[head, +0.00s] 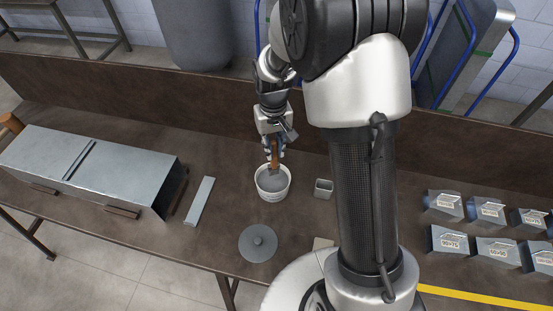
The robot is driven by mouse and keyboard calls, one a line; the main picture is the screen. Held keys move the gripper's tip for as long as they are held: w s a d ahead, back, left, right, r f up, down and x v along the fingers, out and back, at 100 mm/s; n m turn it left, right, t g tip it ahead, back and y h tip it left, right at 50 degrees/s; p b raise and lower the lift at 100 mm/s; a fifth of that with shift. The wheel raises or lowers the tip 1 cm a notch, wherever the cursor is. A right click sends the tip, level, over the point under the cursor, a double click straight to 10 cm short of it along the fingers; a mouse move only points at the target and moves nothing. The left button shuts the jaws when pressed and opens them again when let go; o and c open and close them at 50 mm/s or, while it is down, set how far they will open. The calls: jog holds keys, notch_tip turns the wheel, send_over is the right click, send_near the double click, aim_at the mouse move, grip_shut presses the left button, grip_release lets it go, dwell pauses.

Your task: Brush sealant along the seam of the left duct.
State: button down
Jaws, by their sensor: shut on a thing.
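The left duct (110,160) is a long grey sheet-metal box lying on the brown bench at the left. Its seam (78,160) shows as a raised strip across the top face. The bucket contains grey sealant (273,181). The brush's lower end overlaps the bucket opening; I cannot tell whether its bristles touch the sealant. My gripper is to the right of the duct, apart from it.
A grey flat strip (200,201) lies between duct and bucket. A round grey lid (258,243) lies in front of the bucket. A small grey square container (323,188) stands to its right. Several labelled metal fittings (447,241) sit at the right. A raised back panel (150,103) borders the bench.

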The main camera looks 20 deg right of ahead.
notch_tip(320, 180, down, 6)
jog(key=w+b, duration=0.1)
jog(key=b, duration=0.3)
jog(key=shift+w+f, duration=0.25)
jog(key=shift+w, duration=0.15)
jog(key=shift+f+b, duration=0.45)
jog(key=shift+f, duration=0.1)
dwell(1.8)
notch_tip(320, 180, up, 7)
jog(key=p, duration=0.5)
dwell(0.3)
jog(key=shift+s, duration=0.1)
dwell(0.4)
